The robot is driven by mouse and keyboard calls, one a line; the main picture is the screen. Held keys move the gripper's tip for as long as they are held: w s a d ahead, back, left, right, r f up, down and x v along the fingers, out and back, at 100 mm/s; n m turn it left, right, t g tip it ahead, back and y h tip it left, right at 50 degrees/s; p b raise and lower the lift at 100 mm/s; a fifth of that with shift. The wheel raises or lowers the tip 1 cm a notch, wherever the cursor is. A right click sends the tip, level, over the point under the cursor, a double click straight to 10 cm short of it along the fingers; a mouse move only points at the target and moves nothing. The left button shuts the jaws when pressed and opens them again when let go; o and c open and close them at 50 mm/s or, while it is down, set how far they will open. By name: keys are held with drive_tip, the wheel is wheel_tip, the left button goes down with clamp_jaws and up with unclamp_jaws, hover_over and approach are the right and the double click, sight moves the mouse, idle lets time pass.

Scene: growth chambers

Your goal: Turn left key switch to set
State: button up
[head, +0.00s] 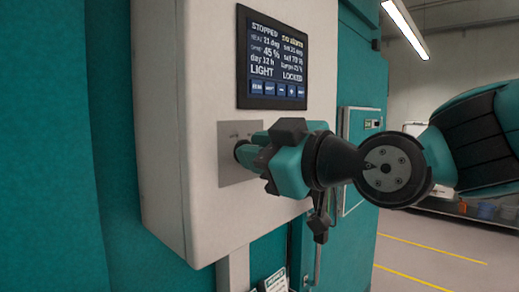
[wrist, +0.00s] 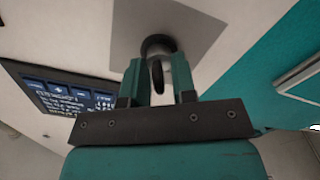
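The key switch (wrist: 158,45) is a dark round collar on a grey metal plate (head: 235,171), below the screen on the white control box. A narrow key part (wrist: 157,73) stands out from it, seen nearly edge-on. My gripper (head: 246,154) reaches to the plate from the right in the head view and covers most of the switch. In the wrist view my gripper (wrist: 158,72) has its two teal fingers apart, one on each side of the key, with a visible gap. The key's exact angle and the plate's labels cannot be read.
The screen (head: 272,60) above the plate reads STOPPED, LIGHT and LOCKED. The white control box (head: 160,120) is fixed to the teal chamber wall (head: 50,150). A panel with a handle (head: 318,262) lies below right. Open floor (head: 440,262) is at the right.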

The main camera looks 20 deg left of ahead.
drive_tip(key=shift+f+m+b, duration=0.1)
drive_tip(key=shift+m+b, duration=0.2)
drive_tip(key=shift+b, duration=0.1)
drive_tip(key=shift+c, duration=0.3)
drive_tip(key=shift+m+b, duration=0.6)
drive_tip(key=m+b, duration=0.3)
drive_tip(key=m, duration=0.1)
drive_tip(key=shift+w, duration=0.1)
drive_tip(key=m+b, duration=0.2)
drive_tip(key=m, duration=0.4)
drive_tip(key=shift+w+d, duration=0.1)
drive_tip(key=shift+w, duration=0.05)
drive_tip(key=o, duration=0.6)
drive_tip(key=shift+d, duration=0.1)
drive_tip(key=shift+b+v, duration=3.65)
drive_tip(key=shift+v, duration=5)
